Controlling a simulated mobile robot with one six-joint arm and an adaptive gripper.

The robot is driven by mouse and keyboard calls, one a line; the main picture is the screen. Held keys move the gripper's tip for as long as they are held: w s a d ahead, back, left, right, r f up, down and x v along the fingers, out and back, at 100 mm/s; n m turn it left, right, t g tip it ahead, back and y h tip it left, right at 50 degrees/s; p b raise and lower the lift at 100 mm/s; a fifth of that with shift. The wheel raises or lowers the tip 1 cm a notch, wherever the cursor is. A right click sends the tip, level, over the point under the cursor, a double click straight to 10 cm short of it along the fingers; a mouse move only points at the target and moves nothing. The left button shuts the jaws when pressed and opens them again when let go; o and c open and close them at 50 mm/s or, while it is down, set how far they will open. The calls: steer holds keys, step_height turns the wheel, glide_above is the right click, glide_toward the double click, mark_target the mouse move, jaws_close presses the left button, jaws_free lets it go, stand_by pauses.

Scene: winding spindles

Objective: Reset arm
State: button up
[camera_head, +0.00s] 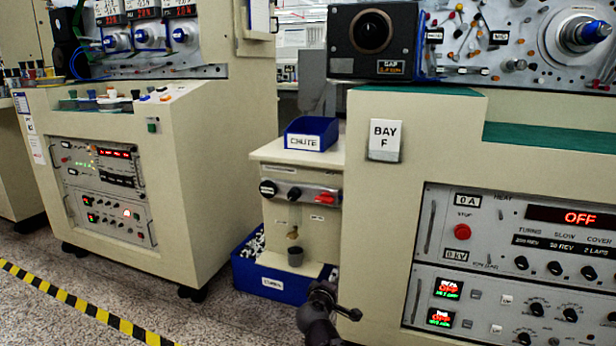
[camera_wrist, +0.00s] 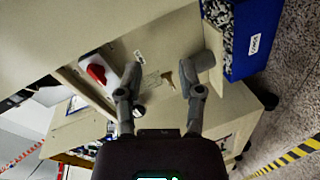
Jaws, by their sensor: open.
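My gripper (camera_wrist: 161,84) is open in the wrist view. Its two dark fingers are spread apart and nothing shows held between them. Past the fingers is the front of a small cream dispenser stand, with a brass spout (camera_wrist: 187,74) and a grey cup (camera_wrist: 206,58) near the right fingertip; I cannot tell the gap to them. In the head view, a dark part of my arm (camera_head: 320,312) shows at the bottom centre, in front of the stand (camera_head: 273,218). The grey cup (camera_head: 295,256) stands below the spout there.
A blue bin (camera_head: 268,283) of small parts sits at the stand's foot. A blue CHUTE tray (camera_head: 311,134) is on its top. The Bay F machine (camera_head: 385,200) is close on the right, another cream machine (camera_head: 190,190) on the left. Speckled floor (camera_head: 215,322) is open at lower left.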

steer(key=s+d+f+m+g+p, duration=0.2)
steer(key=s+d+m+g+p, duration=0.65)
steer(key=d, duration=0.35)
steer(key=s+a+r+m+g+y+p, duration=0.1)
steer(key=s+r+m+g+y+p, duration=0.15)
steer(key=s+g+y+p, duration=0.55)
step_height(320, 180, up, 37)
steer(key=s+t+h+p, duration=0.1)
steer(key=h+p, duration=0.2)
steer(key=p, duration=3.2)
steer(key=shift+s+r, duration=0.15)
steer(key=shift+s, duration=0.1)
steer(key=shift+t, duration=0.25)
